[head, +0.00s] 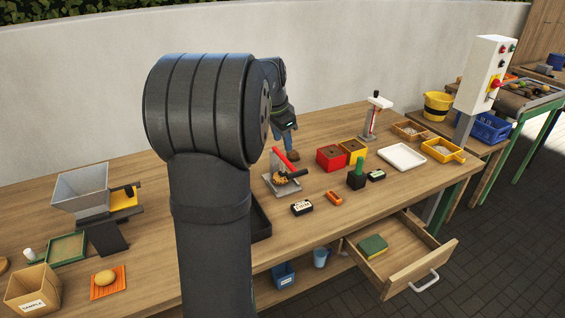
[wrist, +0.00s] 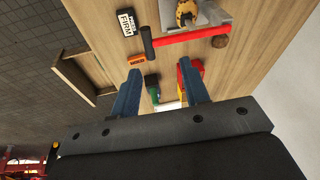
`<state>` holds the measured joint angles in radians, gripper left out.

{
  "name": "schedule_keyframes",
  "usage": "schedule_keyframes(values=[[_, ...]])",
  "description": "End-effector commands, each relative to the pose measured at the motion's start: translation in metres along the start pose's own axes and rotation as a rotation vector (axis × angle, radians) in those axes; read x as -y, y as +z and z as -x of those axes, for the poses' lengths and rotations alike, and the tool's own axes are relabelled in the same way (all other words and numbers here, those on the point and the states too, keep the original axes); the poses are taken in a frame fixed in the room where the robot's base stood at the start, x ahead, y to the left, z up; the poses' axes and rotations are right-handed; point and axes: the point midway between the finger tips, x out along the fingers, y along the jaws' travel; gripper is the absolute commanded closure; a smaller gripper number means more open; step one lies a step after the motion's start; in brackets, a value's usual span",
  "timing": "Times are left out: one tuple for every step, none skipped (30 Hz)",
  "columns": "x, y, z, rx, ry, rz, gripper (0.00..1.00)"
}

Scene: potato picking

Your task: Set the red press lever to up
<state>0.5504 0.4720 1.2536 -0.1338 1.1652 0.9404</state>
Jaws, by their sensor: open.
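The red press lever (head: 284,159) belongs to a small grey press (head: 283,191) near the middle of the table. In the head view the lever slopes from upper left down to a dark handle at lower right. In the wrist view the lever (wrist: 192,37) lies across the top, with its black handle (wrist: 148,44) at the left end. My gripper (head: 287,143) is just behind the press in the head view. In the wrist view my gripper (wrist: 160,68) is open and empty, and the lever is beyond the fingertips, apart from them.
A labelled black block (head: 302,208) and an orange block (head: 334,198) lie in front of the press. A red box (head: 330,158), green post (head: 356,176) and white tray (head: 402,157) stand to the right. A drawer (head: 420,265) is open below.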

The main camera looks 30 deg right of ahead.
Motion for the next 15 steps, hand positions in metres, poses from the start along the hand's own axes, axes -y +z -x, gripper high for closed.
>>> schedule_keyframes(values=[[-0.006, 0.015, -0.021, -0.007, 0.086, 0.096, 0.58], [-0.011, 0.023, -0.032, -0.017, 0.143, 0.162, 0.58], [-0.018, 0.033, -0.046, -0.032, 0.221, 0.254, 0.58], [-0.023, 0.039, -0.055, -0.044, 0.281, 0.324, 0.58], [-0.028, 0.045, -0.064, -0.056, 0.342, 0.397, 0.58], [-0.034, 0.053, -0.074, -0.072, 0.419, 0.492, 0.58], [-0.038, 0.058, -0.08, -0.086, 0.478, 0.564, 0.58], [-0.042, 0.063, -0.086, -0.1, 0.537, 0.636, 0.58], [-0.046, 0.069, -0.092, -0.12, 0.613, 0.732, 0.58], [-0.049, 0.073, -0.097, -0.135, 0.672, 0.805, 0.58], [-0.051, 0.077, -0.1, -0.152, 0.728, 0.877, 0.58], [-0.052, 0.083, -0.104, -0.175, 0.805, 0.973, 0.58], [-0.052, 0.086, -0.106, -0.196, 0.861, 1.044, 0.58], [-0.051, 0.09, -0.108, -0.215, 0.919, 1.115, 0.58], [-0.049, 0.096, -0.11, -0.245, 0.993, 1.209, 0.58]])
